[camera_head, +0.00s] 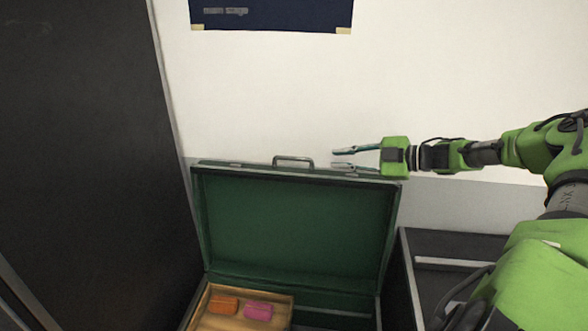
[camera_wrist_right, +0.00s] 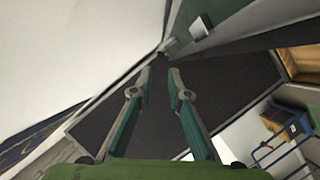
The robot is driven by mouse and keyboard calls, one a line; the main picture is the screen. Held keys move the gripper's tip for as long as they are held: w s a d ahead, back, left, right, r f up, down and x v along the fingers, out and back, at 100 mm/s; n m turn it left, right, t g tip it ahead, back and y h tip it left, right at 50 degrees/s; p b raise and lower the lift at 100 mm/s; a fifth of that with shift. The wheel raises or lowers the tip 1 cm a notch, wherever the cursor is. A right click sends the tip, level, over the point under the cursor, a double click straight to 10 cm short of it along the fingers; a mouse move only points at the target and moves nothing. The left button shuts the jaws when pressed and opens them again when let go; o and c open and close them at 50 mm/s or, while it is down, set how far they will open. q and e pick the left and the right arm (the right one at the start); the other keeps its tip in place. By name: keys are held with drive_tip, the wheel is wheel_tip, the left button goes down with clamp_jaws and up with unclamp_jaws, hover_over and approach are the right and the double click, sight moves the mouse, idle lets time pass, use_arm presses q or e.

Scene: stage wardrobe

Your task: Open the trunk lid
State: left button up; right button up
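The green trunk stands against the wall with its lid (camera_head: 295,225) raised, near upright, its green inner face toward me. A grey handle (camera_head: 293,160) sits on the lid's top edge. My right gripper (camera_head: 338,157) is open and empty, pointing left, at the lid's top edge just right of the handle; I cannot tell whether it touches the lid. In the right wrist view its two fingers (camera_wrist_right: 160,85) are apart with nothing between them. Part of the lid (camera_wrist_right: 205,28) shows at the top there. My left gripper is not in view.
Inside the trunk a wooden tray (camera_head: 215,320) holds an orange item (camera_head: 223,304) and a pink item (camera_head: 258,311). A dark panel (camera_head: 90,150) stands at the left. A dark open case (camera_head: 455,245) is at the right. A blue cart (camera_wrist_right: 270,150) shows in the wrist view.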

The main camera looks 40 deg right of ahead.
sight(302, 159)
drive_tip(key=shift+f, duration=0.1)
drive_tip(key=shift+w, duration=0.2)
drive_tip(key=x, duration=0.4)
drive_tip(key=shift+w+a+f, duration=0.1)
drive_tip(key=shift+a+f, duration=0.05)
drive_tip(key=shift+a, duration=0.05)
drive_tip(key=shift+x, duration=1.2)
drive_tip(key=shift+w+a, duration=0.15)
drive_tip(key=shift+w, duration=0.4)
drive_tip(key=shift+w+p, duration=0.25)
drive_tip(key=shift+p, duration=0.15)
drive_tip(key=shift+p+x, duration=0.6)
drive_tip(key=shift+x, duration=0.5)
drive_tip(key=shift+p+x, duration=0.45)
drive_tip(key=shift+x, duration=1)
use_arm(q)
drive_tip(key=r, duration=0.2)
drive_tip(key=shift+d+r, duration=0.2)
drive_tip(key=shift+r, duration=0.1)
